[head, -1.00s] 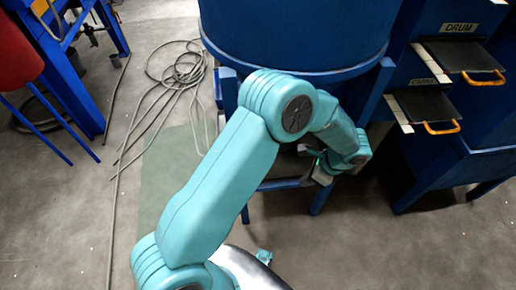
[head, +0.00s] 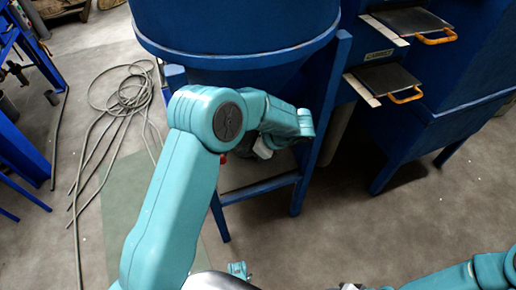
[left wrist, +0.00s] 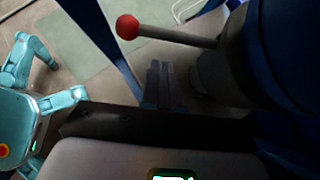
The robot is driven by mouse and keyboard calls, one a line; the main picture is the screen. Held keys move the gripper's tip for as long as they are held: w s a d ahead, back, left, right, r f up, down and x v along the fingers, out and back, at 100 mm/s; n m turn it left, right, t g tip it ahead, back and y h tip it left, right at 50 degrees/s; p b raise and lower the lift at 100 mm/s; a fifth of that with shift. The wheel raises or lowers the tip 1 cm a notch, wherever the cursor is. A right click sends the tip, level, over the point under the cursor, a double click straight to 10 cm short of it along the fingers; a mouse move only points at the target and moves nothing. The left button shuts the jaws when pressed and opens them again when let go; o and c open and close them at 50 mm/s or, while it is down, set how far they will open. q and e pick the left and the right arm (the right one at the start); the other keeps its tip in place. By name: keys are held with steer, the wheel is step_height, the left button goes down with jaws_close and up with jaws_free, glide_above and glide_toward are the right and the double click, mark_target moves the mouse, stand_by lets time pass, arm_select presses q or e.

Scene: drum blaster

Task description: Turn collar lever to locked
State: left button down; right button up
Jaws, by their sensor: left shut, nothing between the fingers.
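The collar lever is a grey rod with a red ball knob (left wrist: 127,27) in the left wrist view. The rod runs right to a dark grey collar (left wrist: 222,75) under the blue vessel. In the head view a small red spot, likely the knob (head: 223,158), shows beside my left forearm. My left gripper (left wrist: 158,66) is shut and empty, with its fingers below the rod in the picture and apart from the knob. In the head view my left gripper (head: 263,149) is partly hidden under the vessel. My right arm (head: 480,272) enters at the lower right; its finger state is unclear.
The blue vessel (head: 235,35) stands on blue legs (head: 325,110) with a low crossbar (head: 262,188). Trays with orange handles (head: 405,95) project at the right. A grey hose (head: 125,95) lies coiled on the floor at left. Floor at lower right is open.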

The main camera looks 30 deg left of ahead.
arm_select(q)
steer(key=shift+s+a, duration=0.25)
steer(key=shift+a, duration=1.05)
arm_select(e)
steer(key=shift+d+f, duration=0.1)
steer(key=shift+f, duration=0.2)
